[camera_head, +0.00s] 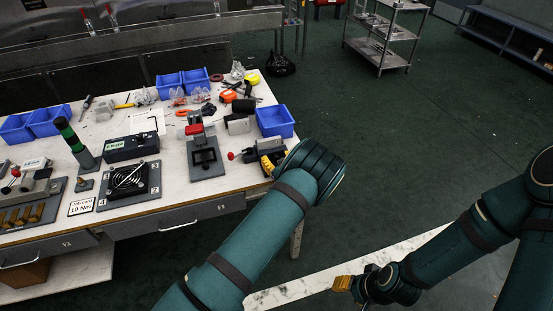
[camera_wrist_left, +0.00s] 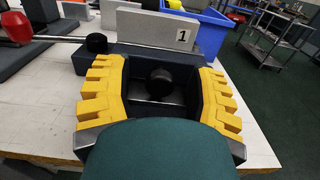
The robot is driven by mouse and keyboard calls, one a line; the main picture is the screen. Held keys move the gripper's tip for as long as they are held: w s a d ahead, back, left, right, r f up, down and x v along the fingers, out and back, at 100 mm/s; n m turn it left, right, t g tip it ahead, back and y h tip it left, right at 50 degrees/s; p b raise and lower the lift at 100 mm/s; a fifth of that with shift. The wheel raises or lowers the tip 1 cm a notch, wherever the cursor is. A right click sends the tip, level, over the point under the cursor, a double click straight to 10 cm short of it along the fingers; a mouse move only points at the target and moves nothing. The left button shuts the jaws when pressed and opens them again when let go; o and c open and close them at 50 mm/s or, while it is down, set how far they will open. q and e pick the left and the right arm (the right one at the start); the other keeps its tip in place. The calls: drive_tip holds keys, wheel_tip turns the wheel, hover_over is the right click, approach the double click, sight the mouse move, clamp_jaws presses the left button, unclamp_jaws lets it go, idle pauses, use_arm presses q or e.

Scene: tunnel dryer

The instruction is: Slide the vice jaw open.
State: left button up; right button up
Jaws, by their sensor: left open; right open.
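The vice (camera_head: 250,153) sits at the right end of the white bench, with a red ball on a rod at its left side. In the left wrist view it shows as a dark grey body (camera_wrist_left: 85,62) with a light grey plate (camera_wrist_left: 150,30) marked 1. A round black knob (camera_wrist_left: 160,80) on the vice faces my left wrist camera. My left gripper (camera_head: 270,163) is open, its yellow fingers (camera_wrist_left: 162,92) on either side of the knob. I cannot tell whether they touch the vice. My right gripper (camera_head: 343,283) is open and empty, low and away from the bench.
A blue bin (camera_head: 275,122) stands just behind the vice. A grey fixture (camera_head: 206,158) and a black fan plate (camera_head: 128,182) lie to its left. Tools and more blue bins crowd the bench's back. Green floor lies open to the right, with a steel cart (camera_head: 385,35) farther off.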

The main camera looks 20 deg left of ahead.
sight(277, 159)
use_arm(q)
drive_tip(key=shift+o, duration=0.2)
clamp_jaws()
drive_tip(key=shift+p+v, duration=0.45)
drive_tip(key=shift+v, duration=1)
drive_tip(key=shift+d, duration=0.1)
drive_tip(key=shift+c, duration=0.2)
unclamp_jaws()
